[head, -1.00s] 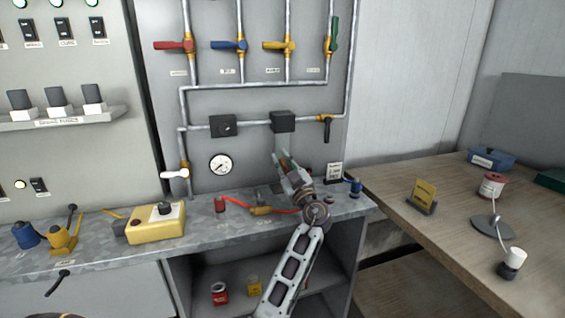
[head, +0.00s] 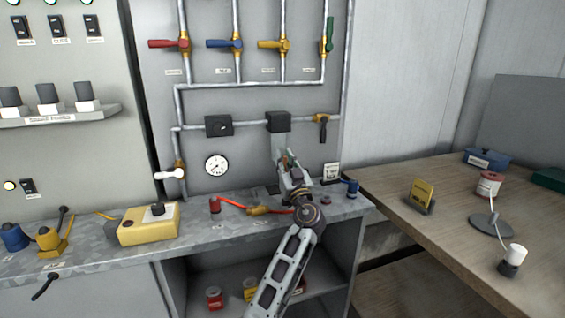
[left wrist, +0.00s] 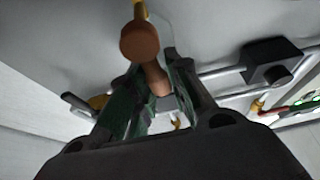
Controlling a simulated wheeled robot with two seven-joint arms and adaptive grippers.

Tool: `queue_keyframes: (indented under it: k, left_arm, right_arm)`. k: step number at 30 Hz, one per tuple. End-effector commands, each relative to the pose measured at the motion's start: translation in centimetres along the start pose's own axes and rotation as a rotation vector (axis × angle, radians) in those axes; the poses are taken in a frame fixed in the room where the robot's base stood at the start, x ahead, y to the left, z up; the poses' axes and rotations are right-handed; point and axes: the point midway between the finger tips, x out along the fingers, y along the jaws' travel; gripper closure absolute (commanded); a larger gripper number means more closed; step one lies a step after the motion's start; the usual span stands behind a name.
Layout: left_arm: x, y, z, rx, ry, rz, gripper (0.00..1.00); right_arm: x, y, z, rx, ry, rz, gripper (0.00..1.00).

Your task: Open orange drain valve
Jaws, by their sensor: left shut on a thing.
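The orange drain valve shows in the left wrist view as an orange-brown rounded handle (left wrist: 150,66) in front of the grey panel. Its lower part lies between the two dark green fingers of my left gripper (left wrist: 158,88). In the head view my left gripper (head: 288,161) is raised above the bench in front of the panel, below a black box. It is shut on the handle. In the head view the gripper mostly hides the valve, and the handle's exact angle cannot be told. My right gripper is not in view.
Red (head: 170,44), blue (head: 225,44), yellow (head: 272,44) and green (head: 329,35) valve levers sit on pipes above. A gauge (head: 216,166) is left of the gripper. A red hose (head: 232,203) and a yellow box (head: 149,225) lie on the bench. A wooden table (head: 450,215) stands at right.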

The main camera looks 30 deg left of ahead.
Motion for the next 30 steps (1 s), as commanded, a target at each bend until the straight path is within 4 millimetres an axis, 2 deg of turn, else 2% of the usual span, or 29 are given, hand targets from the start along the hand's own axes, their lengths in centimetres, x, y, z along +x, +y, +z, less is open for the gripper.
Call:
queue_keyframes:
  k: [13, 14, 18, 30]
  left_arm:
    - [0.01, 0.2, -0.16, 0.027, 0.004, 0.013, 1.0]
    - [0.01, 0.2, -0.16, 0.027, 0.004, 0.013, 0.77]
    - [0.01, 0.18, -0.13, 0.027, 0.003, 0.012, 0.59]
    - [0.0, 0.14, -0.05, 0.023, 0.001, 0.01, 0.59]
  right_arm:
    - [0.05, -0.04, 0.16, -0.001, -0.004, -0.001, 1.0]
    - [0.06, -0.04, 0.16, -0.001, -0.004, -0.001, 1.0]
    - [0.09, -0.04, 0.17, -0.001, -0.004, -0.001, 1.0]
    - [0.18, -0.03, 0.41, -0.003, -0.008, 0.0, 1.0]
